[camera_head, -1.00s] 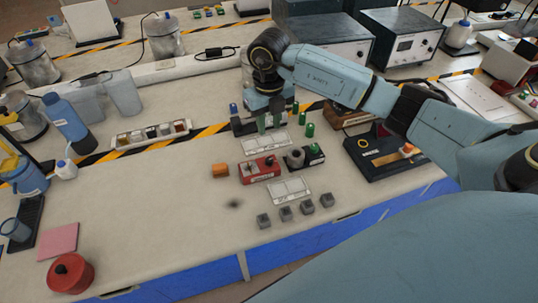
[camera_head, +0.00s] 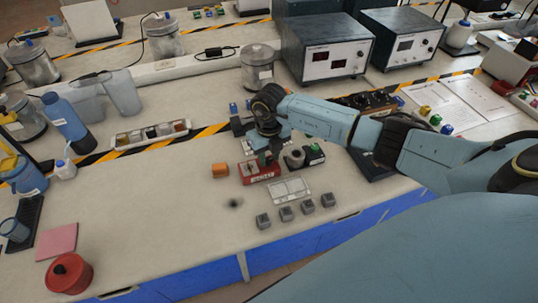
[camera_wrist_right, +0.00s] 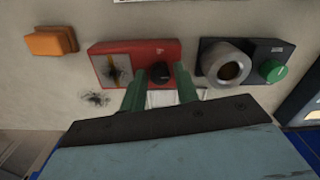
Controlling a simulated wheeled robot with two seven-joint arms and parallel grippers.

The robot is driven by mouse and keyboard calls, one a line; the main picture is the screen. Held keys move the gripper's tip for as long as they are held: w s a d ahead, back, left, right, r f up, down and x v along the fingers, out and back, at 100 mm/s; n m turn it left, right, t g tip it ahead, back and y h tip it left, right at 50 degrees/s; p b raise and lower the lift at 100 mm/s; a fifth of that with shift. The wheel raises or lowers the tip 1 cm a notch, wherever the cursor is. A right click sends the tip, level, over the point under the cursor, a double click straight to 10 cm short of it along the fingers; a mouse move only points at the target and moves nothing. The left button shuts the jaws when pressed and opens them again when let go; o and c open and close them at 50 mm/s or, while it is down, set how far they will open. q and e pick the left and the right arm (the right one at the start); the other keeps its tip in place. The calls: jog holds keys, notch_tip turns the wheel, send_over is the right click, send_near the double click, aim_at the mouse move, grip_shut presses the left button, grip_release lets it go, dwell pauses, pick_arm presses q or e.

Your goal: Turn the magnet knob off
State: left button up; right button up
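I take this as the magnet knob, though no label is readable. My right gripper (camera_wrist_right: 160,82) is open, its two green fingers apart on either side of the knob, with visible gaps. In the head view, the right gripper (camera_head: 268,158) is over the red box (camera_head: 262,178) and hides part of it. My left gripper is not in view.
Right of the red box is a dark box with a grey ring (camera_wrist_right: 228,64) and a green knob (camera_wrist_right: 272,70). An orange block (camera_head: 220,170) lies to the left. Several small grey blocks (camera_head: 286,214) stand in front.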

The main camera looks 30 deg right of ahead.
grip_shut()
